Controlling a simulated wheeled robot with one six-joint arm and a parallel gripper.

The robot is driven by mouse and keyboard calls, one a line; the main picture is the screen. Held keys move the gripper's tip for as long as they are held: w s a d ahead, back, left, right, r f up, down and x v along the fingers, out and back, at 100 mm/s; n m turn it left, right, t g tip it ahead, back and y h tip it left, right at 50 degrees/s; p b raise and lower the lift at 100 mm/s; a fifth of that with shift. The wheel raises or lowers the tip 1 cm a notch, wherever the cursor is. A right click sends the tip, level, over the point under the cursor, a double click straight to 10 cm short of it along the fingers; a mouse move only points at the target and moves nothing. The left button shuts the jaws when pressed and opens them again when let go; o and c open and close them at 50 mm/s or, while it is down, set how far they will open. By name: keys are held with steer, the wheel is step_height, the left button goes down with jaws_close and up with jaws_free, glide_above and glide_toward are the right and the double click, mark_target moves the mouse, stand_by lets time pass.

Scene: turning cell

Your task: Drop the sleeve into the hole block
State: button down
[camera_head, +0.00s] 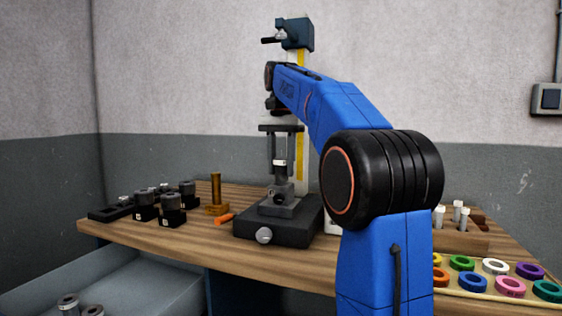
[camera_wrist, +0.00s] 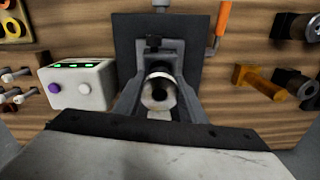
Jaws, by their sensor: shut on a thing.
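My gripper (camera_head: 280,158) points down over the stand in the middle of the table. In the head view the sleeve (camera_head: 281,172) hangs upright just above a grey block (camera_head: 276,208) on the stand's dark base (camera_head: 270,229). Whether the sleeve touches this block I cannot tell. I cannot see a hole in its top, as the sleeve and fingers cover it.
Several black blocks with cylinders (camera_head: 172,210) stand at the left, near a brass post (camera_head: 215,190) and an orange-handled tool (camera_head: 225,218). Coloured rings (camera_head: 473,281) and a wooden rack (camera_head: 458,240) are at right.

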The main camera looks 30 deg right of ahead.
mark_target(281, 176)
steer(key=shift+f, duration=1.45)
steer(key=shift+f, duration=0.2)
steer(key=shift+s+a+f, duration=0.1)
steer(key=shift+s+a, duration=0.05)
steer(key=shift+s, duration=0.05)
steer(key=shift+s+a+f, duration=0.15)
steer(key=shift+f, duration=1.05)
stand_by(0.9)
steer(key=c, duration=1.2)
jaws_free()
steer(key=shift+o, duration=0.8)
steer(key=shift+t, duration=0.4)
steer(key=r, duration=1.1)
steer(key=shift+s, duration=0.2)
